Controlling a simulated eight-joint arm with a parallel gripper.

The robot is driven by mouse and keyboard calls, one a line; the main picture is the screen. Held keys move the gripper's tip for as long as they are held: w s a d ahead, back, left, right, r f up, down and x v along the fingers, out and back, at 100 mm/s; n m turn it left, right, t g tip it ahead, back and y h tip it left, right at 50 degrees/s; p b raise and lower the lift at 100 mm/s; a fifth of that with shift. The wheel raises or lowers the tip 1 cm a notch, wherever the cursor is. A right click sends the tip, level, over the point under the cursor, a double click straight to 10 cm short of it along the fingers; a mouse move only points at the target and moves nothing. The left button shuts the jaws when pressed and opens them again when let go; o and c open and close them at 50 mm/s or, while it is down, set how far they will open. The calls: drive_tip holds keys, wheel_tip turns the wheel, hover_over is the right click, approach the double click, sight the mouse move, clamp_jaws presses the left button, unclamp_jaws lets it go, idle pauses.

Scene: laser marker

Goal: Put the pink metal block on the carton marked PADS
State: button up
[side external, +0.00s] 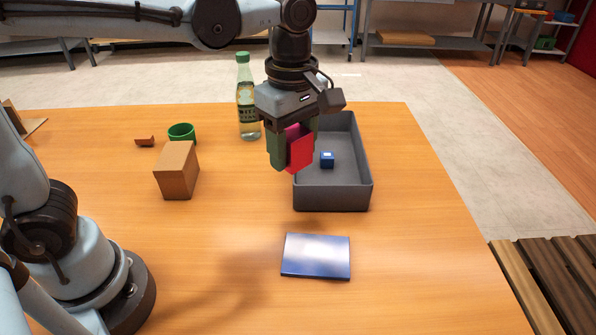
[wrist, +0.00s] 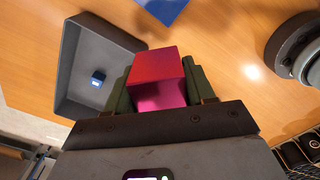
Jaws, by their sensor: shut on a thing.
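My gripper (side external: 292,152) is shut on the pink metal block (side external: 299,148) and holds it above the table, in front of the left wall of the grey tray. In the wrist view the block (wrist: 157,78) sits between the green fingers of my gripper (wrist: 158,90). A plain brown carton (side external: 175,170) stands on the table to the left of my gripper. No PADS marking shows on the faces I see, so I cannot tell whether it is the marked carton.
The grey tray (side external: 366,190) holds a small blue block (side external: 327,160). A blue flat box (side external: 316,256) lies in front. A bottle (side external: 247,105), a green cup (side external: 182,132) and a small brown piece (side external: 145,142) stand behind the carton. Bare table lies between carton and tray.

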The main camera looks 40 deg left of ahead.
drive_tip(key=s+a+r+n, duration=0.25)
drive_tip(key=a+n, duration=0.25)
drive_tip(key=a, duration=0.5)
drive_tip(key=n, duration=0.5)
hover_over(174, 155)
wheel_tip(174, 155, down, 7)
drive_tip(key=shift+r, duration=0.2)
drive_tip(key=shift+f, duration=2.05)
drive_tip(key=o, duration=1.3)
drive_tip(key=shift+f, duration=0.15)
